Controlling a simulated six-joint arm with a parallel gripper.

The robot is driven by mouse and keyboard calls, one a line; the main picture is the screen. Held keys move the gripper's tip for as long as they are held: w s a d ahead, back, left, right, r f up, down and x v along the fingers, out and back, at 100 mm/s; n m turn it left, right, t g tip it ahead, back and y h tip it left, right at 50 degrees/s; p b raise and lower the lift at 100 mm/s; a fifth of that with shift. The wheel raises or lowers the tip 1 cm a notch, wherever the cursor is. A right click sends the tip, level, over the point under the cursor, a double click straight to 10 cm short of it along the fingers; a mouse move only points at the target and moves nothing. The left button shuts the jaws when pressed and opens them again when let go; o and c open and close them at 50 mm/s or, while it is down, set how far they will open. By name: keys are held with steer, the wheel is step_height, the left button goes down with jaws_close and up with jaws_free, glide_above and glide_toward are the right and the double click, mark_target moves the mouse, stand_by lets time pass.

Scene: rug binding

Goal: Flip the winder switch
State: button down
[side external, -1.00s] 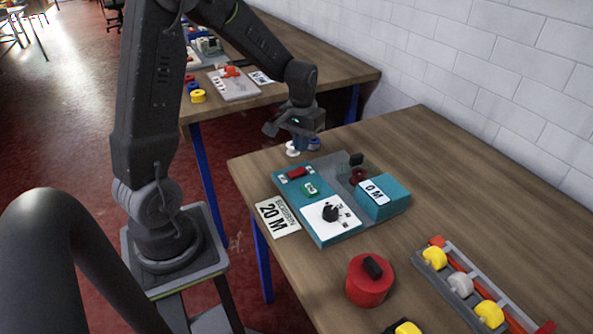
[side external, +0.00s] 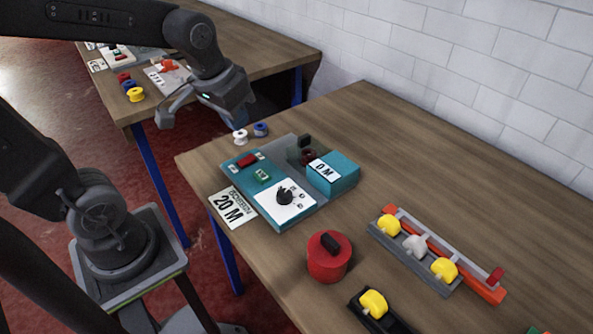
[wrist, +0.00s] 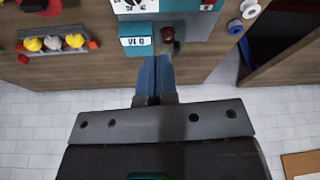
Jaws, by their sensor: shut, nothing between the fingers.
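The winder is a teal machine (side external: 300,213) on the near table. Its top carries a red button or switch (side external: 247,160), a small green switch (side external: 262,176) and a white panel with a black knob (side external: 285,196). A counter box (side external: 340,176) reads "0 M", beside a dark red round part (side external: 309,157). In the wrist view, my gripper (wrist: 156,58) is shut and empty, its blue fingers pointing toward the counter box (wrist: 136,41) and dark red part (wrist: 167,34).
White (side external: 240,137) and blue (side external: 261,129) spools stand behind the winder. A "20 M" card (side external: 233,208) lies at the table's left edge. A red canister (side external: 328,262) and a rack with spools (side external: 452,262) stand nearer the camera. Bare tabletop lies right of the winder.

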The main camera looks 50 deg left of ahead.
steer(key=s+d+r+m+t, duration=0.2)
steer(key=s+d, duration=0.2)
steer(key=s, duration=0.2)
steer(key=shift+s+r+h, duration=0.15)
steer(key=shift+s+h, duration=0.15)
steer(key=shift+s, duration=0.1)
steer(key=g, duration=0.4)
glide_above(252, 156)
steer(key=s, duration=0.2)
step_height(252, 156, down, 8)
steer(key=shift+a+r, duration=0.15)
steer(key=shift+r, duration=0.05)
steer(key=f, duration=0.4)
steer(key=w+f, duration=0.1)
steer(key=f, duration=0.9)
steer(key=shift+w, duration=0.35)
